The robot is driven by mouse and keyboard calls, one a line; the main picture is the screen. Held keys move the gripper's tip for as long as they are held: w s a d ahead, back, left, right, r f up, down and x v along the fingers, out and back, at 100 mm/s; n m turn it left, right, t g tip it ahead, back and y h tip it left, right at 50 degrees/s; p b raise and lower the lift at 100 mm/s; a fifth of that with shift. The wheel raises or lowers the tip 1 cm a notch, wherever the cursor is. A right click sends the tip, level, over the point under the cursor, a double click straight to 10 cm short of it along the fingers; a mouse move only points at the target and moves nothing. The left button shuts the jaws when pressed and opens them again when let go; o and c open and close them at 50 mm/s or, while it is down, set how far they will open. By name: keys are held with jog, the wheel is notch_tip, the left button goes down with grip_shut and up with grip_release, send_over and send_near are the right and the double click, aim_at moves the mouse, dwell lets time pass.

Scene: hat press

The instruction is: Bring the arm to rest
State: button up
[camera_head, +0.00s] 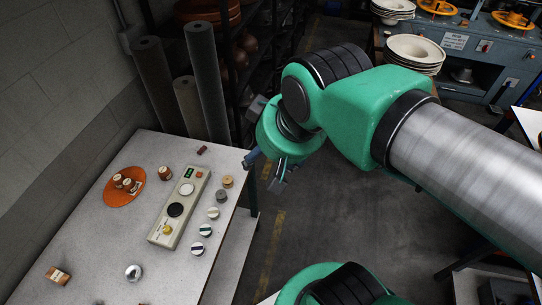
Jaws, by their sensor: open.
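My gripper (266,173) is at the middle of the view, just off the right edge of the grey table (100,232). Its two fingers are spread apart and nothing shows between them. My green and steel arm (360,110) reaches in from the right and bends down to the gripper. The gripper appears to be above the table's far right corner; its exact height cannot be told.
A control box (180,207) with buttons, an orange mat (124,186) with small jars, and several spools (206,230) stand on the table. Rolls (205,75) and a dark shelf stand behind.

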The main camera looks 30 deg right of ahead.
jog(key=shift+s+d+f, duration=0.1)
jog(key=shift+s+f, duration=0.15)
jog(key=shift+s, duration=0.2)
notch_tip(320, 180, down, 6)
jog(key=b, duration=0.6)
